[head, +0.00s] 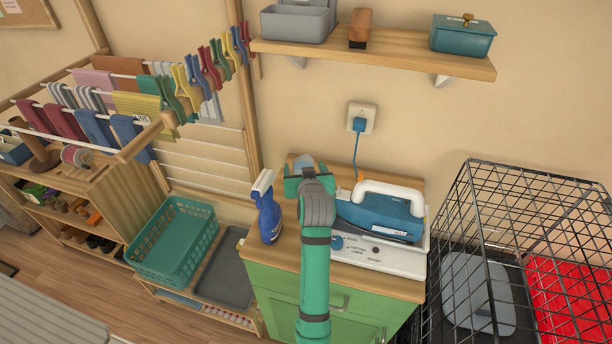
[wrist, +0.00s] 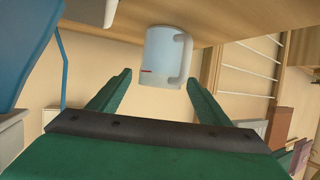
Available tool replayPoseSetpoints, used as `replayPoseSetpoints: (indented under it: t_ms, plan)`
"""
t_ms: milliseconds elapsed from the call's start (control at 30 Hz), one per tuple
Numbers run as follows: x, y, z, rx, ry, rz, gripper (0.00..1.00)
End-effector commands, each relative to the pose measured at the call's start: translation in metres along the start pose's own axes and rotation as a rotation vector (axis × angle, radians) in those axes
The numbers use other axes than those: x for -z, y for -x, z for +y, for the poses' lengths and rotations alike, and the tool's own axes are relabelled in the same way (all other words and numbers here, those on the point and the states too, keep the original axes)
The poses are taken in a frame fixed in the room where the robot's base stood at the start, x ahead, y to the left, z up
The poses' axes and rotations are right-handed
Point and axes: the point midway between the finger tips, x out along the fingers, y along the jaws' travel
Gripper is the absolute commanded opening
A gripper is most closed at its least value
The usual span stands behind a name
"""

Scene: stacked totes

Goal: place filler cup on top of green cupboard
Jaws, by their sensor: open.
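The filler cup (wrist: 160,55) is pale blue-grey with a handle. In the wrist view, which looks upside down, its base meets the wooden top and it appears upright. In the head view the cup (head: 303,162) is mostly hidden behind my gripper, at the back of the green cupboard (head: 267,285). My gripper (wrist: 158,82) is open, with its fingertips just short of the cup, one towards each side; nothing is between the fingers. In the head view my gripper (head: 305,174) is over the back part of the cupboard's wooden top.
A blue iron (head: 378,214) on its white base fills the top's right side. A blue spray bottle (head: 267,208) stands at its left edge. A wall shelf (head: 375,57) hangs above. A black wire crate (head: 520,180) stands right, a teal basket (head: 175,240) left.

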Motion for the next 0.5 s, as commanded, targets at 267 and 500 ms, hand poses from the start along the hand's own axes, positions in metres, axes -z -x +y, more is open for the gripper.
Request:
replayPoseSetpoints:
  t_ms: [267, 500]
  plan:
    - [0.000, 0.049, -0.001, 0.001, 0.000, 0.002, 0.71]
    - [0.000, 0.064, -0.001, 0.001, 0.000, 0.000, 0.71]
